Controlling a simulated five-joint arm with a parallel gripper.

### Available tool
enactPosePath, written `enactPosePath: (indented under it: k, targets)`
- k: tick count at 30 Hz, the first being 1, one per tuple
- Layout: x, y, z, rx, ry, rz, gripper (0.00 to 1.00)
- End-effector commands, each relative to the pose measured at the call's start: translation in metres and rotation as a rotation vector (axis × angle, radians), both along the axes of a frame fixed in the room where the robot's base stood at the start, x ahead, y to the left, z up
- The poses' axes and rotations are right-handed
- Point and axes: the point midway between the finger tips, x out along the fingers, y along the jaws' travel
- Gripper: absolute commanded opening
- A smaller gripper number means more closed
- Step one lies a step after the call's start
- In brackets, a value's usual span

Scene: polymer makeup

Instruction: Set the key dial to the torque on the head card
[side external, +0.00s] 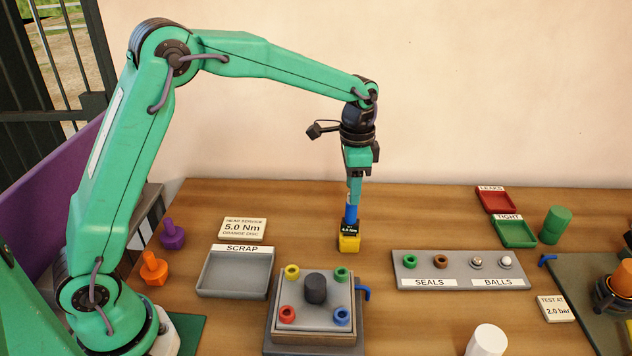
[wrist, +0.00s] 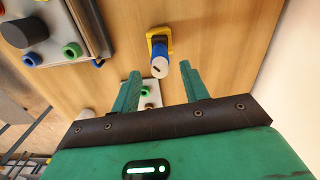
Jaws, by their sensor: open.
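The torque key stands upright in a yellow holder (side external: 349,244), with a blue body (side external: 351,214) and a small black readout (side external: 349,229) too small to read surely. My gripper (side external: 354,200) is open, pointing down directly above the key. In the wrist view, the key's pale round top (wrist: 159,67) with a dark slot shows between and just beyond my open fingertips (wrist: 159,74). I cannot tell whether the fingers touch it.
A grey scrap tray (side external: 234,289) and a fixture block (side external: 314,328) with coloured rings lie in front. A seals and balls rack (side external: 460,284) is to the right. Red (side external: 496,212) and green (side external: 515,246) trays stand behind it. The table around the holder is clear.

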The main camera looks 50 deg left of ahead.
Motion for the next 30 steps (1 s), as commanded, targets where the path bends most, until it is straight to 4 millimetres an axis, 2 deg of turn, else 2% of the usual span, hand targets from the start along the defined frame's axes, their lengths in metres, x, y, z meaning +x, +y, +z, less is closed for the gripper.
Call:
enactPosePath:
  k: [19,30]
  targets:
    - [0.000,0.000,0.037,0.000,-0.001,0.000,0.45]
    - [0.000,0.000,0.041,0.000,0.000,0.000,0.45]
